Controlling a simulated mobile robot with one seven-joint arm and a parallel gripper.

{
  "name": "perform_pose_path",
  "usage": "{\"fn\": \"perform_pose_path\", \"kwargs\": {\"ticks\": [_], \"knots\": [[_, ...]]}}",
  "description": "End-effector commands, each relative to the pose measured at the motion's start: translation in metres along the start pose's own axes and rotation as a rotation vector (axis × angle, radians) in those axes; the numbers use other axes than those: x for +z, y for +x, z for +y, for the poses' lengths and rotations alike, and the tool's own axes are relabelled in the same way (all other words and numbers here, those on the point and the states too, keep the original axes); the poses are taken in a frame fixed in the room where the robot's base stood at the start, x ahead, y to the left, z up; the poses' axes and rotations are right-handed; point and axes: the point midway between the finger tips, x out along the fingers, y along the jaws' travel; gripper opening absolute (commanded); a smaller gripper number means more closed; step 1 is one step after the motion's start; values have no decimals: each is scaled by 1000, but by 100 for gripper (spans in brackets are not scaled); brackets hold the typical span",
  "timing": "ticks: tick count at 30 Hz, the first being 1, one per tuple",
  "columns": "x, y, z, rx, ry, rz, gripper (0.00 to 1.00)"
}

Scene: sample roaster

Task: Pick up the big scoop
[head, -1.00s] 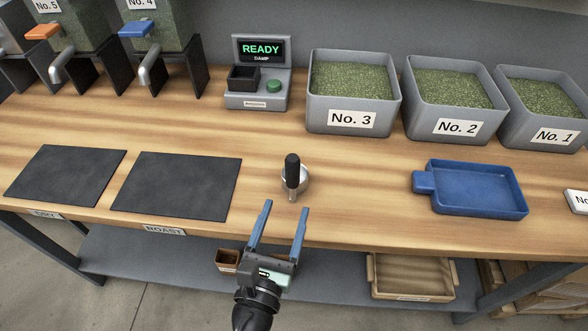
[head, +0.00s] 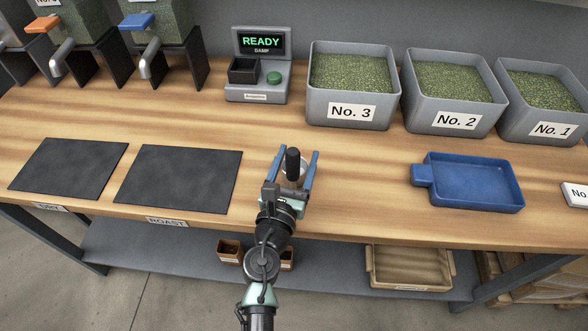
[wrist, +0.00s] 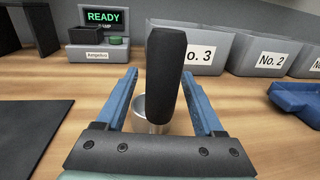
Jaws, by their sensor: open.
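The scoop, with a thick black upright handle (head: 292,161) and a small metal bowl (head: 297,174), stands on the wooden bench near its front edge. It is the only such scoop I see. My gripper (head: 298,153) is open, with one blue finger on each side of the scoop. In the wrist view, the black handle (wrist: 166,75) rises between the open fingers, and the metal bowl (wrist: 141,110) shows behind it, partly hidden. I cannot tell whether a finger touches the handle.
A blue tray (head: 470,182) lies to the right. Grey bins No. 3 (head: 322,110), No. 2 (head: 422,112) and No. 1 (head: 520,122) stand behind. A display unit (head: 240,98) reads READY. Two dark mats (head: 180,180) (head: 68,168) lie left. Bench between is clear.

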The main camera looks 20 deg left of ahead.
Motion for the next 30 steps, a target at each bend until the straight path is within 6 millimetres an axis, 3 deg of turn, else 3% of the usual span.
{"fn": "perform_pose_path", "kwargs": {"ticks": [7, 18, 30], "knots": [[0, 1, 0, 0, 0, 0, 68], [0, 1, 0, 0, 1, 0, 1], [1, 1, 0, 0, 1, -1, 0]]}}
